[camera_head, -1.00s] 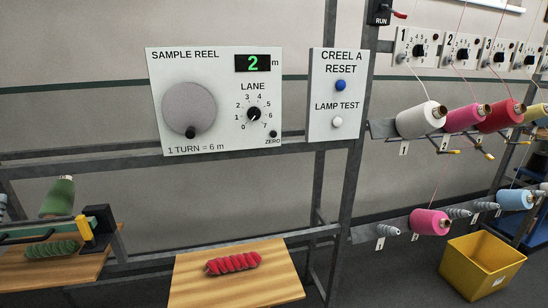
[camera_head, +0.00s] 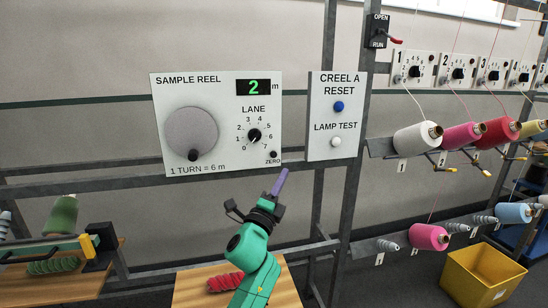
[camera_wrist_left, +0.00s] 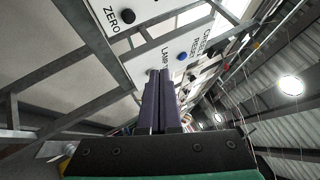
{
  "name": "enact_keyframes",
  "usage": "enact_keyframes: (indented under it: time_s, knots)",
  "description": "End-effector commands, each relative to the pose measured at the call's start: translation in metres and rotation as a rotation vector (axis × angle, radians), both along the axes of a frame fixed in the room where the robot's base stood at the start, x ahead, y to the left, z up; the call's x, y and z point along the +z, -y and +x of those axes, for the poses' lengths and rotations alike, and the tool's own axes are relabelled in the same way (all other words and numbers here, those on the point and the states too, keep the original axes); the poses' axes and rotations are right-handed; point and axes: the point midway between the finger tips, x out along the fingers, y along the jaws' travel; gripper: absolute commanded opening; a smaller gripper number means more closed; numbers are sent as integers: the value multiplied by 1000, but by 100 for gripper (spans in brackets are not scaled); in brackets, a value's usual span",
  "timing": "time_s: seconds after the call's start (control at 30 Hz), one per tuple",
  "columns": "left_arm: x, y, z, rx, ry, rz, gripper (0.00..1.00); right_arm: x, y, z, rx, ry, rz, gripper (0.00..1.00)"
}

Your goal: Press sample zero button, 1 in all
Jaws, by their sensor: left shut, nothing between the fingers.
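The small black zero button (camera_head: 273,154) sits at the lower right corner of the white sample reel panel (camera_head: 215,90), above its ZERO label. The green display reads 2 m. My left gripper (camera_head: 281,180) is below and slightly right of the button, pointing up, its purple fingers shut with nothing between them. In the head view a gap shows between fingertips and button. In the left wrist view the button (camera_wrist_left: 128,15) is at the upper left, and the shut fingers (camera_wrist_left: 161,74) point toward the panels, left of them clear. My right gripper is in neither view.
The creel panel (camera_head: 323,110) beside it carries a blue reset button (camera_head: 339,106) and a white lamp test button (camera_head: 336,142). A grey rail (camera_head: 120,188) runs under the panels. A wooden board (camera_head: 195,288) with red yarn (camera_head: 222,282) lies below.

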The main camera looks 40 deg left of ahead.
Motion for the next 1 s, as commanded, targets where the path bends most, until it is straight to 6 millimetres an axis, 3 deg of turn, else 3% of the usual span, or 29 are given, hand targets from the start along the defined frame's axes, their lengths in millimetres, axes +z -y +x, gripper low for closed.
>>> enact_keyframes:
  time_s: [0.1,0.47,1.0]
  knots:
    - [15,0,-3,12,25,64,0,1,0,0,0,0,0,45]
    - [15,-2,-1,10,24,65,0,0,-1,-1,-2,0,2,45]
    - [13,-60,40,10,24,65,0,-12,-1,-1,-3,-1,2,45]
